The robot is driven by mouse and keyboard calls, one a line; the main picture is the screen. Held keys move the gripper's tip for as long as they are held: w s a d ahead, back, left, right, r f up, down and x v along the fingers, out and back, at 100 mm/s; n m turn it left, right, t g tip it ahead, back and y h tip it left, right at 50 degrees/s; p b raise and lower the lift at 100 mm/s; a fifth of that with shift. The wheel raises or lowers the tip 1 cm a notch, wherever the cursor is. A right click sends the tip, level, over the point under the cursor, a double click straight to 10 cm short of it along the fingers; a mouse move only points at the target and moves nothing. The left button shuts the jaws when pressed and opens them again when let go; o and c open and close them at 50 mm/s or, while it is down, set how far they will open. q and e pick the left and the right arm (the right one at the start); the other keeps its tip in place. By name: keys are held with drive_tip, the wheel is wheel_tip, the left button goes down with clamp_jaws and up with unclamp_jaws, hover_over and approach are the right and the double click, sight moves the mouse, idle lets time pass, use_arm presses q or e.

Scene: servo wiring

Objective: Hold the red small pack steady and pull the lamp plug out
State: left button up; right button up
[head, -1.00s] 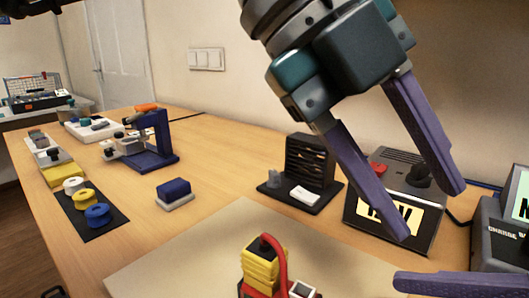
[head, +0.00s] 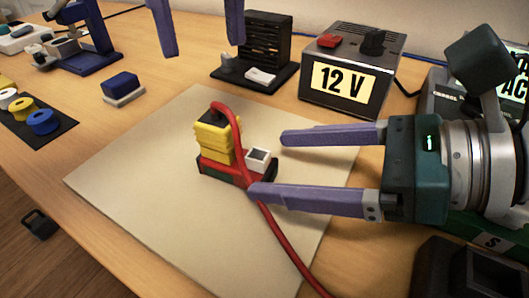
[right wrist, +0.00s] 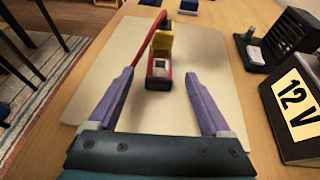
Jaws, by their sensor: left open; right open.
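The red small pack (head: 222,173) lies on the beige mat, with a white dark-topped block (head: 258,158) on its right end. The yellow lamp plug (head: 213,140) stands upright on the pack's left part, and a red cable (head: 272,225) arches from its top and runs down to the lower right. My right gripper (head: 270,165) is open, low over the mat, its fingertips at the pack's right end. In the right wrist view the pack (right wrist: 158,83) shows between and just beyond the fingertips (right wrist: 160,73). My left gripper (head: 201,46) is open and empty at the top, away from the pack.
A 12 V supply box (head: 352,72) and a black rack (head: 264,45) stand behind the mat (head: 150,185). A blue block (head: 121,86) and several spools on a dark strip (head: 45,135) are to the left. The mat's front is clear except for the cable.

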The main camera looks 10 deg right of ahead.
sight(267, 163)
drive_tip(key=shift+x, duration=1.6)
